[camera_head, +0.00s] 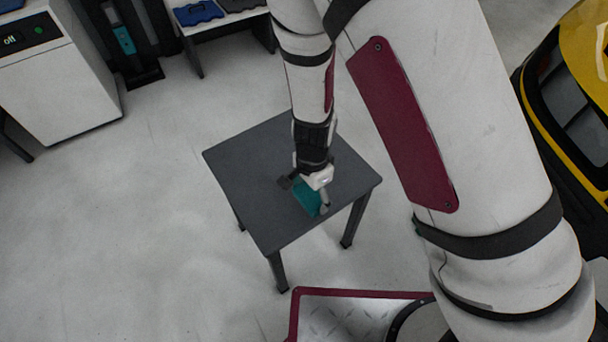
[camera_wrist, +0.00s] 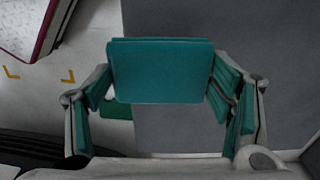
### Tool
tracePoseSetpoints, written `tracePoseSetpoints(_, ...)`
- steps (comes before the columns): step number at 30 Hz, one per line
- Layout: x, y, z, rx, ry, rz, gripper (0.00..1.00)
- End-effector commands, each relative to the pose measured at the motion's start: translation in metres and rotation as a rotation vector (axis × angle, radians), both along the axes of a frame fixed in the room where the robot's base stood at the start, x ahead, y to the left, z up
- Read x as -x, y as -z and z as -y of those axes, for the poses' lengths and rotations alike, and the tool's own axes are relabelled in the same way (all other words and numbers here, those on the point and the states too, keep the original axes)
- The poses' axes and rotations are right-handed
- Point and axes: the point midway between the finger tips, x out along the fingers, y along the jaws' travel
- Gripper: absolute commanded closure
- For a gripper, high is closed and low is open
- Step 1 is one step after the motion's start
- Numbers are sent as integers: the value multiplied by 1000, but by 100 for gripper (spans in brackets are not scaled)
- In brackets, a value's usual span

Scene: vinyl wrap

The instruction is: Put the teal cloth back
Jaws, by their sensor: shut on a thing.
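The teal cloth (camera_head: 307,197) is at my gripper (camera_head: 316,182), over the dark grey table (camera_head: 240,160) in the head view. In the wrist view the folded teal cloth (camera_wrist: 160,72) is a flat rectangle between the two fingers of my gripper (camera_wrist: 165,88), which is shut on it. Teal surfaces also line the inner sides of both fingers. The grey table top (camera_wrist: 285,60) lies behind the cloth. I cannot tell whether the cloth touches the table, and my wrist hides part of it in the head view.
A white bench (camera_head: 232,20) at the back holds a blue folded cloth (camera_head: 198,12) and a dark one (camera_head: 240,3). A white cabinet (camera_head: 50,85) stands left, near a dark stand with a teal item (camera_head: 124,40). A yellow car (camera_head: 585,45) is at right. Floor left is clear.

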Motion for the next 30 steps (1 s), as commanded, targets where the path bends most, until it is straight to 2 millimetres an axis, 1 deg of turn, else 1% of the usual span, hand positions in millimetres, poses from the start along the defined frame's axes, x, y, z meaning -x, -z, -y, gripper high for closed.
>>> tracePoseSetpoints(1, -12, 3, -4, 1, -3, 2, 52)
tracePoseSetpoints(3, -28, 4, -9, 1, -2, 3, 52)
tracePoseSetpoints(6, -45, 6, -14, 0, -2, 1, 52)
tracePoseSetpoints(9, -55, 6, -17, 0, -1, 0, 52)
tracePoseSetpoints(14, -63, 7, -19, -1, 1, 1, 52)
tracePoseSetpoints(18, -78, 9, -24, 0, -2, 1, 52)
tracePoseSetpoints(21, -76, 28, -22, 2, 1, -2, 52)
tracePoseSetpoints(24, -76, 38, -23, 0, 1, -1, 52)
tracePoseSetpoints(30, -76, 39, -23, -1, 0, 1, 52)
